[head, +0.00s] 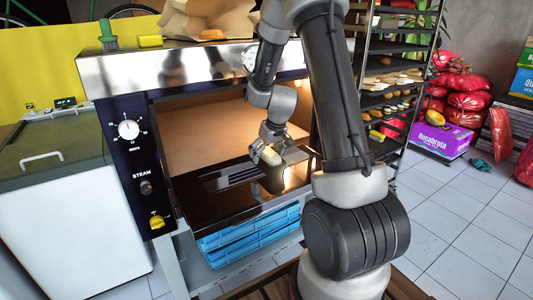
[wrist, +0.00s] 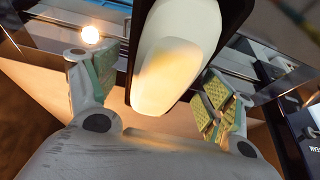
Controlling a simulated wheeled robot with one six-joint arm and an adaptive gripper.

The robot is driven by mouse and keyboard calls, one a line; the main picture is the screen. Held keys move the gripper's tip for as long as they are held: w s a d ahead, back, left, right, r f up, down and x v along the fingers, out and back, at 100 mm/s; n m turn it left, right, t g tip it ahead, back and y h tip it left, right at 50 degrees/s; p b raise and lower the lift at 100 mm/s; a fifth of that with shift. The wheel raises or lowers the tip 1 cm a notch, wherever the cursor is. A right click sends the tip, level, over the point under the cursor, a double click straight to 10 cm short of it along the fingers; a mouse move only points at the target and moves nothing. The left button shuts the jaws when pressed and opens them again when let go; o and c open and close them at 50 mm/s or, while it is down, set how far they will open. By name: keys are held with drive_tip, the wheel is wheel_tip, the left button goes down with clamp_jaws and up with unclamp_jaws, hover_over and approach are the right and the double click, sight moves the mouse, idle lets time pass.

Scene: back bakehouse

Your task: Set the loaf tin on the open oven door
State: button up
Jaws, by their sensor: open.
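The loaf tin (head: 272,180) is dark, with a pale loaf or dough in it. In the head view it is over the open oven door (head: 222,207), a dark glossy panel, and appears to rest on it. My gripper (head: 271,141) is just above and behind the tin, its jaws apart. In the wrist view the tin (wrist: 131,72) with its pale filling (wrist: 172,60) reaches in between the open fingers of my gripper (wrist: 162,88). Gaps show between the tin and both finger pads. The tin's underside is hidden.
The oven's control panel (head: 135,150) stands left of the door. Blue crates (head: 250,235) are under the oven. A tall rack of trays (head: 395,75) stands close on the right. A white chest (head: 60,200) is at the left. Tiled floor is free at the right.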

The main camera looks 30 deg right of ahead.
drive_tip(key=s+a+r, duration=0.2)
drive_tip(key=s+r, duration=0.5)
drive_tip(key=r, duration=0.3)
drive_tip(key=s+a+r, duration=0.3)
drive_tip(key=s+r, duration=0.5)
drive_tip(key=r, duration=0.2)
drive_tip(key=s+a+r, duration=0.2)
drive_tip(key=s, duration=1.4)
